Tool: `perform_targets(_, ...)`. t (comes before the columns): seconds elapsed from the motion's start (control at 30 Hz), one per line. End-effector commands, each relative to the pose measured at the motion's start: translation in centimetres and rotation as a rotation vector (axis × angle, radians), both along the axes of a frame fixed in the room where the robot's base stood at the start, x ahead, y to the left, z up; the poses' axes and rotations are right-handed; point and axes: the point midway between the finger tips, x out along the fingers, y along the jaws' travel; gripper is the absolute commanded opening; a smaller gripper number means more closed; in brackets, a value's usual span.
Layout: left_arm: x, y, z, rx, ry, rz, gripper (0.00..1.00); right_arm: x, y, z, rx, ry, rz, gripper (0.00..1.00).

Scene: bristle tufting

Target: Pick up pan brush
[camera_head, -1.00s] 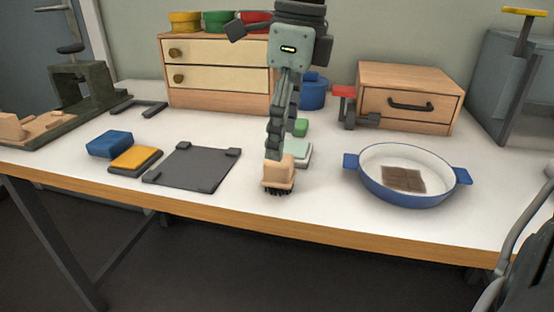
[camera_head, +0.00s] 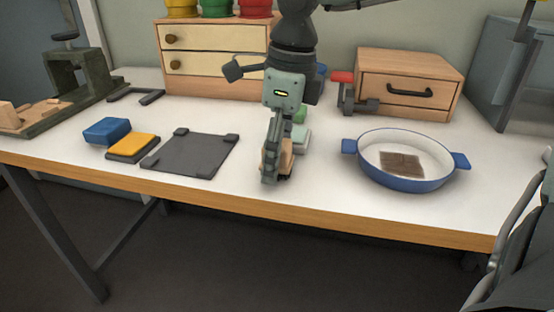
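The pan brush (camera_head: 288,161) is a small light-wood block on the white table near its front edge, right of the grey board. My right gripper (camera_head: 271,163) points down at it, with a finger in front of the block and hiding much of it. The other finger is hidden, so I cannot tell whether the gripper is closed on the brush. The bristles are also hidden. A blue pan (camera_head: 405,183) with a white inside and a brown patch on its bottom stands to the right. My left gripper is not in view.
The grey board (camera_head: 190,155) and blue (camera_head: 106,131) and yellow (camera_head: 132,146) blocks lie left. A pale green block (camera_head: 297,138) is just behind the gripper. Drawer boxes (camera_head: 212,78) (camera_head: 408,80) stand at the back. The table between brush and pan is clear.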

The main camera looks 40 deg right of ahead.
Motion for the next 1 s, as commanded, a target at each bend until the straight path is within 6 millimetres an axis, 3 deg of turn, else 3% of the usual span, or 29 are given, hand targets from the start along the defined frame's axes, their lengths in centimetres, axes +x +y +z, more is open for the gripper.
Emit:
perform_targets(0.07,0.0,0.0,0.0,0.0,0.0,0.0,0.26,0.0,0.0,0.0,0.0,0.0,0.0,0.52)
perform_targets(0.37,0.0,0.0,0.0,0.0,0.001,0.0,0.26,0.0,0.0,0.0,0.0,0.0,0.0,0.14)
perform_targets(0.77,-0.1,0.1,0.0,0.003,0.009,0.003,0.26,0.0,0.0,0.9,0.0,-0.001,0.0,0.14)
perform_targets(1.0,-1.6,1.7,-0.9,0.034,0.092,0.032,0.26,0.1,0.0,5.1,-0.002,-0.006,-0.002,0.14)
